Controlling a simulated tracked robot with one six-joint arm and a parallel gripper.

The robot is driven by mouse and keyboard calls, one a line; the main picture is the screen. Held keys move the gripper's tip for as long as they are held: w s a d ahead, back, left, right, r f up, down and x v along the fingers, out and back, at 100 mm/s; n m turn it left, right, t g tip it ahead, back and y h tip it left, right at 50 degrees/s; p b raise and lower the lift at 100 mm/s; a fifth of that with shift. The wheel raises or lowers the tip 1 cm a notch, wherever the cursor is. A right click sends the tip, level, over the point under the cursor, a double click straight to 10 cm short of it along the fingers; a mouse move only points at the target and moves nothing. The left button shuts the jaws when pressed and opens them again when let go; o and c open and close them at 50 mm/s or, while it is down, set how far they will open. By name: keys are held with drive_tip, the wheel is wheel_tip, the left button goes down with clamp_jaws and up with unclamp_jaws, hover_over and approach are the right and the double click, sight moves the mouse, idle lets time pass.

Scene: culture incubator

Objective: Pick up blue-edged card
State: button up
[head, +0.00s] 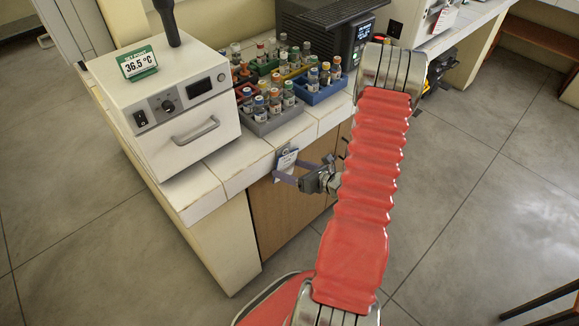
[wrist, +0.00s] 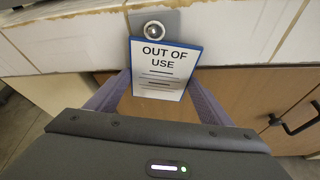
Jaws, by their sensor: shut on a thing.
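The blue-edged card (wrist: 164,62) is white with blue along its top and sides and reads "OUT OF USE". In the wrist view it is upright at the tiled counter edge, just below a round metal peg on a grey plate (wrist: 171,20). My gripper (wrist: 161,80) has its two purple-grey fingers at the card's left and right sides and is shut on it. In the head view the card (head: 287,161) shows small at the counter's front, with my gripper (head: 290,169) around it. Whether the card still touches the plate cannot be told.
A white incubator (head: 165,110) reading 36.5 °C stands on the counter at left. Racks of capped bottles (head: 264,121) sit beside it, with a dark device (head: 325,35) behind. Wooden cabinet doors (wrist: 236,92) with a dark handle (wrist: 288,122) lie below. Open floor (head: 470,200) is at right.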

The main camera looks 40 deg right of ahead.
drive_tip(key=shift+s+r, duration=0.15)
drive_tip(key=shift+r, duration=0.15)
drive_tip(key=s+d, duration=0.2)
drive_tip(key=s, duration=1.5)
drive_tip(key=shift+s+d, duration=0.15)
drive_tip(key=shift+s, duration=0.15)
drive_tip(key=shift+s, duration=0.1)
